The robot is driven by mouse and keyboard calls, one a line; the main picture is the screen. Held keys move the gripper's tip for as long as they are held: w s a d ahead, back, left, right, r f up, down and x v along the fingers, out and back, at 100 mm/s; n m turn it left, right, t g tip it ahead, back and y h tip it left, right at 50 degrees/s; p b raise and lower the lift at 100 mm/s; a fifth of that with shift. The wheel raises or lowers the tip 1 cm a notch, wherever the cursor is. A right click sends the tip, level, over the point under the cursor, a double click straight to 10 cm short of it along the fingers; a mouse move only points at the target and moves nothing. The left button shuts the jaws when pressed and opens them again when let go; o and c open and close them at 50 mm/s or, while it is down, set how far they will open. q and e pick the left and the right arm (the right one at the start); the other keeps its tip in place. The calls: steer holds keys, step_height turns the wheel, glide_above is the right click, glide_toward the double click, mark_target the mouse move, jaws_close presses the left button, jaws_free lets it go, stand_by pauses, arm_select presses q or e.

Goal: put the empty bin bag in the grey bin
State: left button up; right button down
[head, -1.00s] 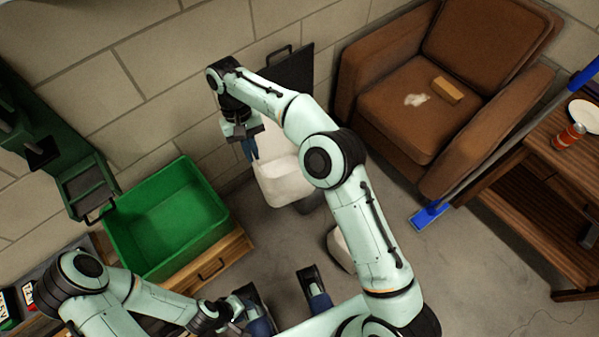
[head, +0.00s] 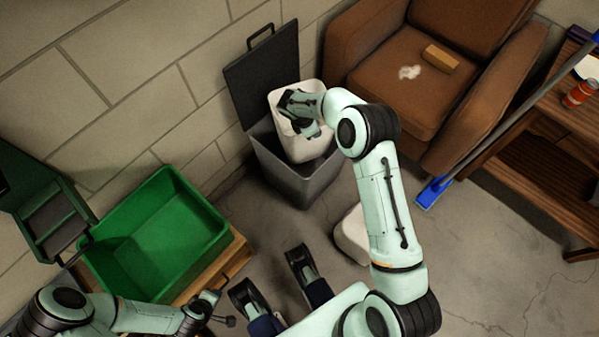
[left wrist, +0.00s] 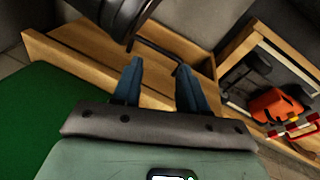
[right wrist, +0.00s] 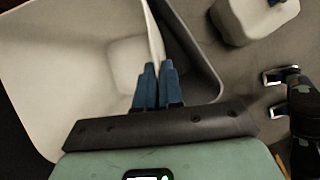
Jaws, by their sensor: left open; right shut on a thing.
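The empty bin bag (head: 310,147) is white, open-topped and box-shaped. My right gripper (head: 314,132) is shut on its near rim. The bag is upright, at the mouth of the grey bin (head: 296,181); I cannot tell how far its bottom is inside. The bin's dark lid (head: 262,70) stands open against the wall. In the right wrist view my fingers (right wrist: 157,85) pinch the bag's rim, and the bag's hollow inside (right wrist: 60,70) shows. My left gripper (left wrist: 160,85) is open and empty near wooden furniture with a drawer.
Another white bag (head: 352,234) lies on the floor right of the bin. A green crate (head: 160,255) stands on wooden furniture at left. A brown armchair (head: 385,85) is behind right. A blue-headed mop (head: 433,192) leans on a wooden table. Some floor before the bin is clear.

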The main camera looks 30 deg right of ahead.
steer(key=shift+n, duration=0.4)
steer(key=f+b, duration=0.2)
steer(key=f, duration=0.7)
steer(key=f+b, duration=0.3)
steer(key=f, duration=0.6)
steer(key=shift+s+d+f, duration=0.15)
steer(key=shift+d+f, duration=0.05)
steer(key=shift+f, duration=0.2)
arm_select(q)
steer(key=s+f+g+b, duration=0.1)
steer(key=s+f+g, duration=0.2)
steer(key=s+f, duration=0.5)
steer(key=shift+s+f+g+h, duration=0.25)
steer(key=shift+g+h, duration=0.15)
arm_select(e)
steer(key=shift+f, duration=2.6)
arm_select(q)
steer(key=shift+d, duration=0.1)
arm_select(e)
steer(key=shift+f, duration=0.1)
